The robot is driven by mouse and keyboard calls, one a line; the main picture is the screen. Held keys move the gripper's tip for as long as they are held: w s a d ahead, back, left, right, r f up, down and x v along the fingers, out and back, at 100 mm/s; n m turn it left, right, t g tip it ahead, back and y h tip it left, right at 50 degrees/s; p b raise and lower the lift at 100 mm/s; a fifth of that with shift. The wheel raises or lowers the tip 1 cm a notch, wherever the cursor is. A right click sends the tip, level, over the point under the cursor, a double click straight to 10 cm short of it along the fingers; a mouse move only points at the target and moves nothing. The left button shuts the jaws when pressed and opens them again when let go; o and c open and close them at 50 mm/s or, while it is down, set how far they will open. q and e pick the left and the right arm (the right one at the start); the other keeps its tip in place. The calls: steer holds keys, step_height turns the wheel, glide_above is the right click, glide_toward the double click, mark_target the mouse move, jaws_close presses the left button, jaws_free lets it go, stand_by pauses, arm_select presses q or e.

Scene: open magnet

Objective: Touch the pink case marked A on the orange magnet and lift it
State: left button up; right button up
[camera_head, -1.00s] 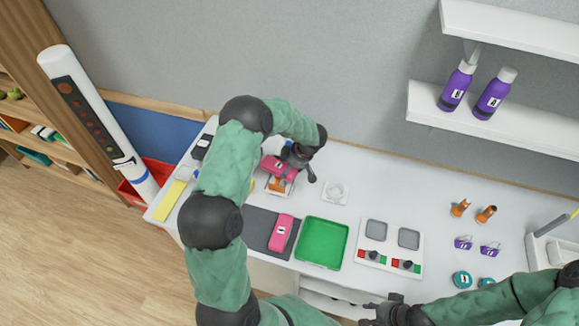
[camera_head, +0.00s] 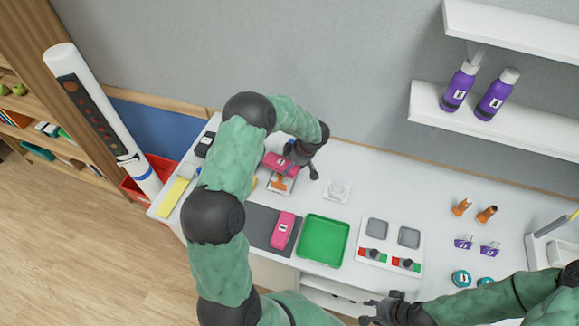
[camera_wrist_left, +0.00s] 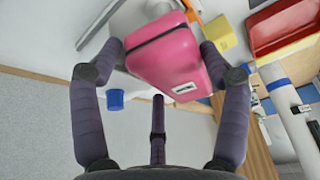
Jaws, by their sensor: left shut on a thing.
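A pink case (camera_head: 280,163) with a white label is held by my left gripper (camera_head: 297,158), just above or at the orange magnet (camera_head: 281,184) on its pale base. I cannot tell if the case and magnet still touch. A second pink case (camera_head: 283,230) lies on a dark mat. My right gripper (camera_head: 376,311) is empty at the table's front edge, fingers apart.
A green tray (camera_head: 324,240) and a white switch panel (camera_head: 391,250) stand right of the mat (camera_head: 258,226). A small clear dish (camera_head: 337,191) is near the magnet. A red bin (camera_head: 150,176) is at the left. The table's back middle is free.

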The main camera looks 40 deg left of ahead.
arm_select(q)
steer(key=shift+r, duration=0.1)
stand_by(0.8)
steer(key=shift+r+p, duration=3.2)
steer(key=shift+p, duration=1.1)
